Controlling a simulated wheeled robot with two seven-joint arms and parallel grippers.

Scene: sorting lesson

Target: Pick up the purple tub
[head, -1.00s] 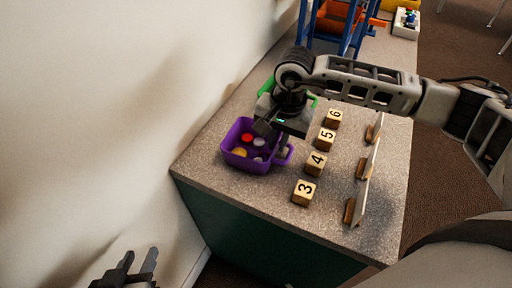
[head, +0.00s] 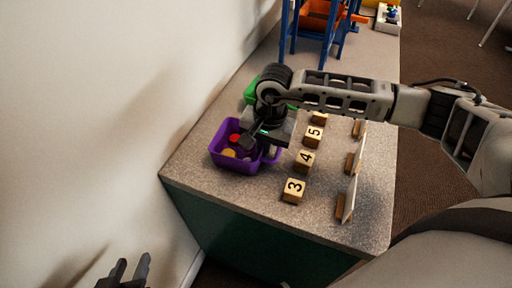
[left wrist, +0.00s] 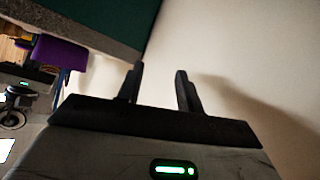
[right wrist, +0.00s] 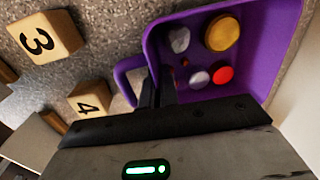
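The purple tub (head: 237,166) sits near the left end of the speckled counter, against the wall side, with red, yellow and pale round pieces in it. My right gripper (head: 262,143) reaches down over its right side. In the right wrist view, the fingers (right wrist: 157,88) are close together across the tub's wall (right wrist: 280,72), one inside the tub and one in the handle loop. The fingertips are partly hidden by the dark interior. My left gripper (head: 126,272) is open and empty, low beside the wall; its spread fingers (left wrist: 160,88) show in the left wrist view.
Numbered wooden blocks, such as 3 (head: 293,190) and 4 (head: 304,161), stand in a row right of the tub. White panels on wooden feet (head: 349,196) line the counter's right edge. A green tub (head: 252,93) and blue frame (head: 327,48) stand behind.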

